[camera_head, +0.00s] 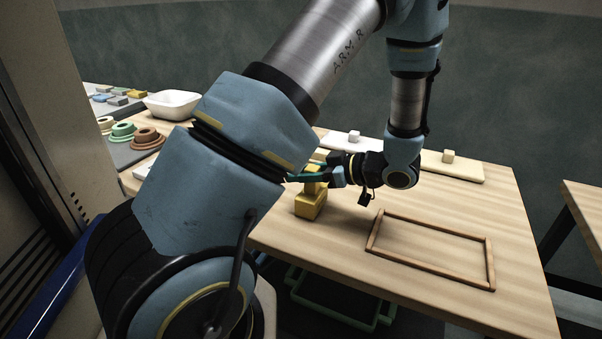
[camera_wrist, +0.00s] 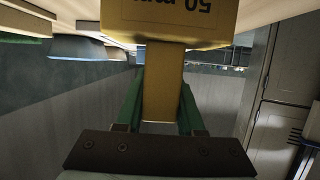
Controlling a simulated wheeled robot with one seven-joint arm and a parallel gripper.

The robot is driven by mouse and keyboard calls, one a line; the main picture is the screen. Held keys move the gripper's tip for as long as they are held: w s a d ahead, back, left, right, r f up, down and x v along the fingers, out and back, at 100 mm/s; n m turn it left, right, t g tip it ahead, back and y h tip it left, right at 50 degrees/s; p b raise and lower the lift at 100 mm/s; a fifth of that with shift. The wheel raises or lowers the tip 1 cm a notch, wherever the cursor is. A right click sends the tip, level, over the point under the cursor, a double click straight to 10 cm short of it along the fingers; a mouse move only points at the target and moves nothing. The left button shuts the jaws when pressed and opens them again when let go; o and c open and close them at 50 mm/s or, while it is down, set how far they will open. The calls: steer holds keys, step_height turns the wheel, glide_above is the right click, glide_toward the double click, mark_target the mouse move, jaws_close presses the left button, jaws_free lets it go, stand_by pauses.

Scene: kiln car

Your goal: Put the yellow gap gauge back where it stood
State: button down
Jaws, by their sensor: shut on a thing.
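The yellow gap gauge (camera_head: 311,206) is a blocky base with a narrower stem, near the left part of the wooden table in the head view. In the wrist view, its base (camera_wrist: 168,24) shows an upside-down "50 mm" label, with the stem running toward my gripper. My gripper (camera_head: 313,178) reaches in from the right, level, with its green fingers shut on the stem. The fingers also show in the wrist view (camera_wrist: 162,88), one on each side of the stem. The gauge looks upright, at or just above the tabletop; I cannot tell if it touches.
A thin wooden rectangular frame (camera_head: 430,271) lies on the table to the right. A white bowl (camera_head: 172,104) and ringed pieces (camera_head: 146,137) are at left. My arm hides part of the table.

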steer(key=shift+f, duration=0.15)
steer(key=c, duration=0.5)
jaws_free()
steer(key=shift+r, duration=0.2)
steer(key=b+v, duration=0.2)
steer(key=v, duration=1)
steer(key=shift+d, duration=0.1)
